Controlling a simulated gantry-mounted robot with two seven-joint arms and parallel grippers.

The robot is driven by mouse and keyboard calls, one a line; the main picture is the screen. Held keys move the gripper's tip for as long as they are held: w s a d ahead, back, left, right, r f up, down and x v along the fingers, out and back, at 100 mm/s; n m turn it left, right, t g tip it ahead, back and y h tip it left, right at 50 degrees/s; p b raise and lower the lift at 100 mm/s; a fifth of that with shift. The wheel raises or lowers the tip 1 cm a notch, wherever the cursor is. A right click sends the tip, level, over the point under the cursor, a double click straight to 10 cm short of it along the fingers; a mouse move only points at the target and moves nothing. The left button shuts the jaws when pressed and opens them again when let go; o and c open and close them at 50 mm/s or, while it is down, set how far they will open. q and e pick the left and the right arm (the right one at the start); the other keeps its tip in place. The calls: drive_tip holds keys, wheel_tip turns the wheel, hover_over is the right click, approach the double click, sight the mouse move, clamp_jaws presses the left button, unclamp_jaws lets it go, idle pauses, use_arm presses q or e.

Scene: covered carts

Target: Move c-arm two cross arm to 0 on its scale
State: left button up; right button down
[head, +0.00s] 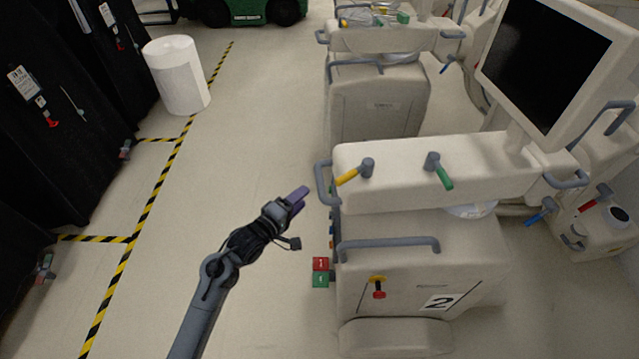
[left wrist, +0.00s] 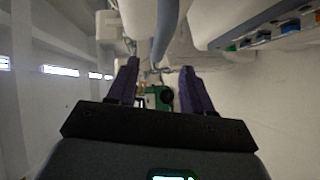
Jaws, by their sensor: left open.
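C-arm two is the pale cart (head: 480,250) with a black "2" label (head: 438,302) on its front, at the right of the head view. Its cross arm (head: 480,165) is the long pale beam on top, with a grey loop handle (head: 323,185) at its left end. No scale can be read on it. My left gripper (head: 299,197) has purple fingers and is a little left of that handle, apart from it. In the left wrist view the gripper (left wrist: 160,82) is open and empty, with a grey bar (left wrist: 165,32) ahead. My right gripper is not in view.
A yellow lever (head: 347,177) and a green lever (head: 443,177) project from the cross arm. A monitor (head: 545,65) stands at the right. Another cart (head: 378,105) is behind. A white bin (head: 177,77) and black covers (head: 45,110) are left. The floor between is clear.

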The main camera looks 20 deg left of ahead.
sight(319, 183)
use_arm(q)
drive_tip(key=shift+b+x, duration=0.75)
drive_tip(key=shift+x, duration=4)
drive_tip(key=shift+c, duration=0.4)
clamp_jaws()
